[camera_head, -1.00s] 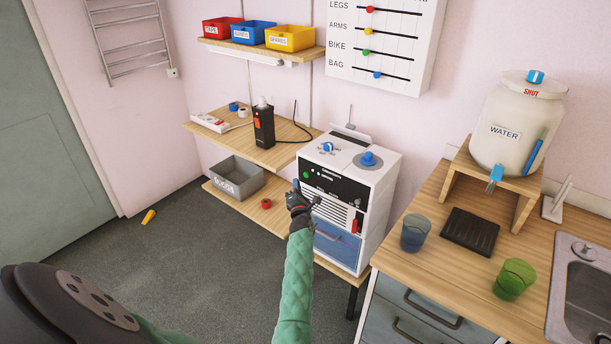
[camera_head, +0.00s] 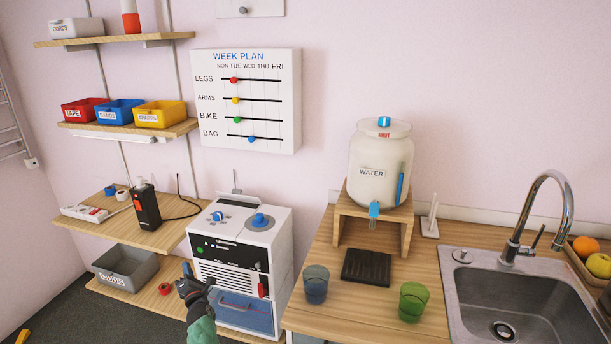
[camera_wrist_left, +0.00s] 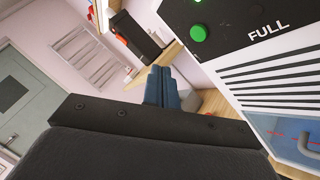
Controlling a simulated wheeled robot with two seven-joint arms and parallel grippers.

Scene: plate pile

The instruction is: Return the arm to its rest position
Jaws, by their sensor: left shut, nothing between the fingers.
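My left gripper (camera_head: 188,270) is in front of the left part of the white machine (camera_head: 262,236) in the head view. Its arm, in a green sleeve, comes up from the bottom edge. In the left wrist view its blue fingers (camera_wrist_left: 160,88) are together with nothing between them. The machine's vented front and a green button (camera_wrist_left: 199,33) are close at the right of that view. I cannot tell whether the gripper touches the machine. My right gripper is not in view.
Wooden shelves (camera_head: 150,238) with a grey bin (camera_head: 124,268) are left of the machine. The counter (camera_head: 350,315) at right holds a water dispenser (camera_head: 378,150), a blue cup (camera_head: 316,285), a green cup (camera_head: 413,302) and a sink (camera_head: 520,300). The floor shows at lower left.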

